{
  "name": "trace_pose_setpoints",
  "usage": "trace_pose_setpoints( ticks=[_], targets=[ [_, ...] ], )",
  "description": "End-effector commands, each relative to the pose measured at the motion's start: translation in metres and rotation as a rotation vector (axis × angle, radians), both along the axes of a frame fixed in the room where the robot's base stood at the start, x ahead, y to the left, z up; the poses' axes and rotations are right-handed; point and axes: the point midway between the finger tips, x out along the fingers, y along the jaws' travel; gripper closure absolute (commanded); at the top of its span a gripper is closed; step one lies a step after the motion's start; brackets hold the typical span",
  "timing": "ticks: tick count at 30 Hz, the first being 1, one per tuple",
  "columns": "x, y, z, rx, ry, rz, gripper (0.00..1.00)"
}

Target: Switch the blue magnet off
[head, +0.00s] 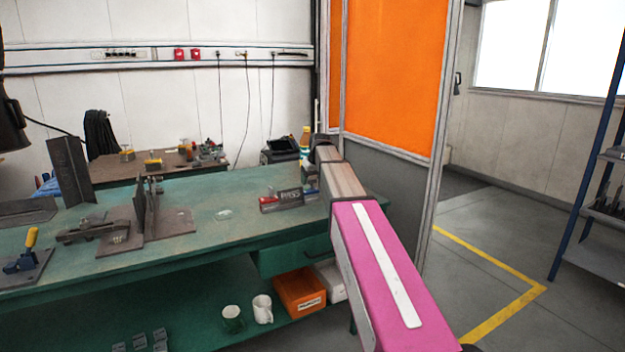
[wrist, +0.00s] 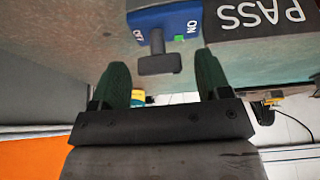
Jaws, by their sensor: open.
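The blue magnet (wrist: 178,22) is at the top of the wrist view, with a dark T-shaped handle (wrist: 160,65) on its near face. I cannot tell which setting the handle is at. My gripper (wrist: 162,61) is open, its two dark green fingers apart on either side of the handle. No finger visibly touches it. In the head view, my arm hides most of the magnet and gripper.
A black block marked PASS (wrist: 262,18) is right beside the magnet; it also shows on the green workbench (head: 235,190). Steel fixture plates and a yellow-handled clamp (head: 30,240) are to the left. An orange screen (head: 395,75) stands behind my arm. An orange bin (head: 300,292) is below.

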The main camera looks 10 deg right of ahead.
Motion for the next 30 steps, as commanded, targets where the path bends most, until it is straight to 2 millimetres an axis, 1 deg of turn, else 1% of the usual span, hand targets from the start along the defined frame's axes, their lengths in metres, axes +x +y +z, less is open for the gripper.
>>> trace_pose_setpoints(
  ticks=[2,3,5,6,7,14,20,26,30],
  targets=[
    [-0.0001,0.0,0.0002,0.0,0.0,0.0,0.3],
    [0.0,-0.0001,0.0002,0.0,0.0,0.0,0.36],
    [-0.0001,0.0,0.0003,0.0,0.0,0.0,0.56],
    [-0.0001,-0.0001,0.0003,0.0,0.0,0.0,0.69],
    [-0.0001,-0.0001,0.0003,0.0,0.0,0.0,0.79],
    [-0.0003,0.0,0.0004,0.0,0.0,-0.005,0.79],
    [-0.0008,0.0004,0.0004,-0.001,0.0,-0.058,0.79],
    [-0.0009,0.0009,0.0005,-0.001,-0.002,-0.184,0.79],
    [-0.0007,0.0015,0.0005,-0.003,-0.004,-0.307,0.79]
  ],
)
